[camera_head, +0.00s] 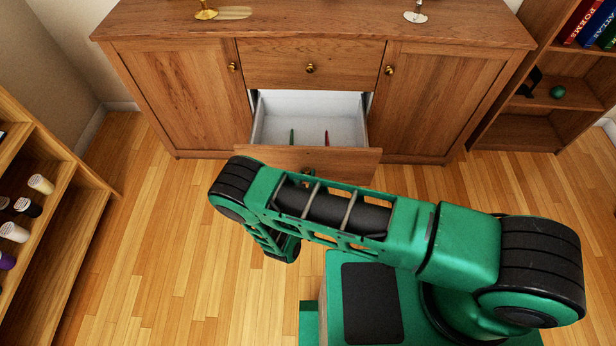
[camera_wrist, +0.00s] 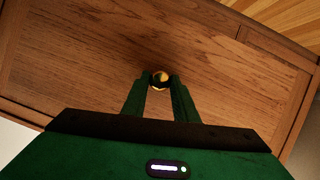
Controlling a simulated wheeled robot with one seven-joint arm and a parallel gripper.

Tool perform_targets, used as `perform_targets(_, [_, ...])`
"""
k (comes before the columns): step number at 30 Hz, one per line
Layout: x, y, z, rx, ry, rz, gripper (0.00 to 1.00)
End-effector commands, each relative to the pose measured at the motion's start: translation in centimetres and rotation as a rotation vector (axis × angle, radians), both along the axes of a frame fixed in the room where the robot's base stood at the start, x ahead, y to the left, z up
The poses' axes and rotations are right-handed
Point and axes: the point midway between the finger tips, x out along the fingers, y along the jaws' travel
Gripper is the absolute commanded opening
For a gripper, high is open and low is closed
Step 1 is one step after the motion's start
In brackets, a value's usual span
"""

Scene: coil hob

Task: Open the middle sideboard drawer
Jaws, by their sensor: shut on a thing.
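The wooden sideboard (camera_head: 425,95) stands at the back, with a door on each side and drawers between. The middle drawer (camera_head: 350,162) is pulled well out below the closed top drawer (camera_head: 275,60). Its white inside shows a green thing (camera_head: 292,136) and a red thing (camera_head: 327,137). In the wrist view my gripper (camera_wrist: 160,82) has its two fingers either side of the round brass knob (camera_wrist: 159,77) on the drawer front (camera_wrist: 90,65), shut on it. In the head view my arm hides the gripper.
A shelf with several small jars (camera_head: 41,184) stands at the left. A bookcase (camera_head: 520,130) with books and a green ball (camera_head: 557,92) stands at the right. Brass and silver stands (camera_head: 206,10) sit on the sideboard top. The wooden floor (camera_head: 150,220) at the left is clear.

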Motion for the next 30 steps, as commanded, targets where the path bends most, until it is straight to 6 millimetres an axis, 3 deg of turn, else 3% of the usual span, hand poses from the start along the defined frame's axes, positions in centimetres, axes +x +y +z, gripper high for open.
perform_targets(10, [-0.1,0.1,0.0,-0.001,0.001,0.003,0.00])
perform_targets(11, [-0.1,0.1,0.0,-0.001,0.001,0.003,0.33])
perform_targets(12, [-0.1,0.1,0.0,-0.001,0.001,0.003,0.43])
perform_targets(13, [-0.1,0.1,0.0,-0.001,0.001,0.003,0.45])
perform_targets(23, [-0.3,0.1,0.1,-0.002,0.001,0.002,0.45])
perform_targets(30, [-3.1,0.5,1.3,-0.002,0.002,0.004,0.45])
